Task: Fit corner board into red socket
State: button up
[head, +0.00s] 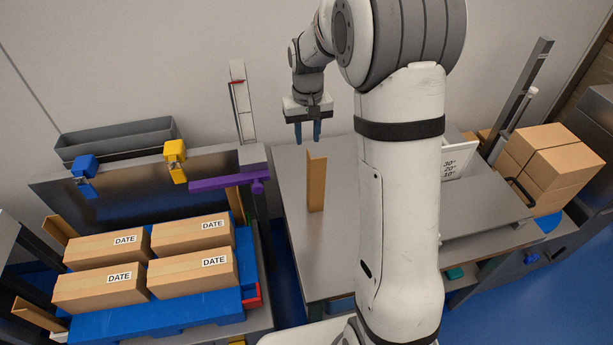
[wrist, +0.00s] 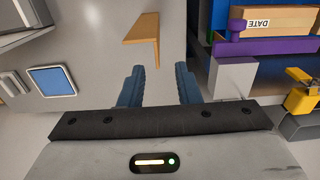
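The corner board (head: 316,185) is a brown L-section piece standing upright on the grey table in the head view. It also shows in the wrist view (wrist: 143,30), beyond my fingertips. My gripper (head: 308,138) is above the table, higher than the board and slightly to its left in the head view. Its two blue fingers (wrist: 160,72) are apart with nothing between them. The red socket (head: 252,295) is at the front right corner of the blue pallet (head: 215,308). The wrist view does not show the socket.
Several DATE cartons (head: 190,231) sit on the pallet. More brown boards (head: 38,314) stand at its left side. A purple bar (head: 226,181) and a yellow clamp (head: 175,160) are behind the cartons. Stacked boxes (head: 555,165) stand at the right. My arm hides part of the table.

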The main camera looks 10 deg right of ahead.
aim_at(309, 167)
jog(key=shift+s+d+f+p, duration=0.15)
jog(key=shift+f+p, duration=0.55)
jog(key=shift+f, duration=2.35)
jog(key=shift+d+f+p, duration=0.1)
jog(key=shift+f+p, duration=0.55)
jog(key=shift+f, duration=2.4)
jog(key=shift+c, duration=0.2)
grip_shut()
